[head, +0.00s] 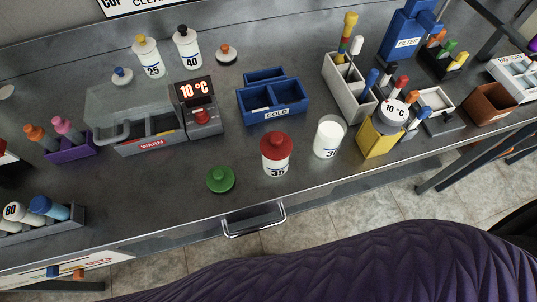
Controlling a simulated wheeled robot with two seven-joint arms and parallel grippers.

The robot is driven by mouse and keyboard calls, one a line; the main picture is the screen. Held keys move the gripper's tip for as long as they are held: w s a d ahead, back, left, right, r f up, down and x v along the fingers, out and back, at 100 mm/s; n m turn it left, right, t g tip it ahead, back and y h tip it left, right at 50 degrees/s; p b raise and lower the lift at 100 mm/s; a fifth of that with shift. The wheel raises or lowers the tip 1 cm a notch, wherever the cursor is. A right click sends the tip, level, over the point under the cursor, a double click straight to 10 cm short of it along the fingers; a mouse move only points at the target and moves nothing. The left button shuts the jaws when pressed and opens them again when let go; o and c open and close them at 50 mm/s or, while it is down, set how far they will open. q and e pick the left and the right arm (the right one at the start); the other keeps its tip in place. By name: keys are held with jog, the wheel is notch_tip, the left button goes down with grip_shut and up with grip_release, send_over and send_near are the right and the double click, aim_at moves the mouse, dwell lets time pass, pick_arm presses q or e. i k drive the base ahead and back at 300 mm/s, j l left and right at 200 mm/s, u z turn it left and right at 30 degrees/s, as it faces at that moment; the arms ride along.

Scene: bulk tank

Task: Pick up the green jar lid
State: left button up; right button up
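The green jar lid (221,179) lies on the grey bench near its front edge, with its small round knob facing up. It stands apart from its neighbours. To its right is a white jar with a red lid (275,152), and further right an open white jar (328,137) without a lid. Neither of my grippers shows in the head view.
A warm box (152,145) with a clear cover and a blue cold box (284,103) stand behind the lid. A drawer handle (254,221) juts from the bench front. A rack of bottles (69,226) stands front left. Bare bench surrounds the lid.

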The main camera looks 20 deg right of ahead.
aim_at(220, 179)
jog(key=k+l+z, duration=0.1)
jog(key=z, duration=0.85)
jog(key=k+u, duration=0.1)
jog(key=u, duration=0.6)
jog(key=k+j+u, duration=0.1)
jog(key=u, duration=0.2)
jog(key=l+u, duration=0.8)
jog(key=u, duration=0.15)
jog(key=k+l+u, duration=0.15)
jog(key=l+u, duration=0.3)
jog(key=k+l+u, duration=0.15)
jog(key=l+u, duration=0.15)
jog(key=u, duration=0.2)
jog(key=k+l+u, duration=0.2)
jog(key=u, duration=0.25)
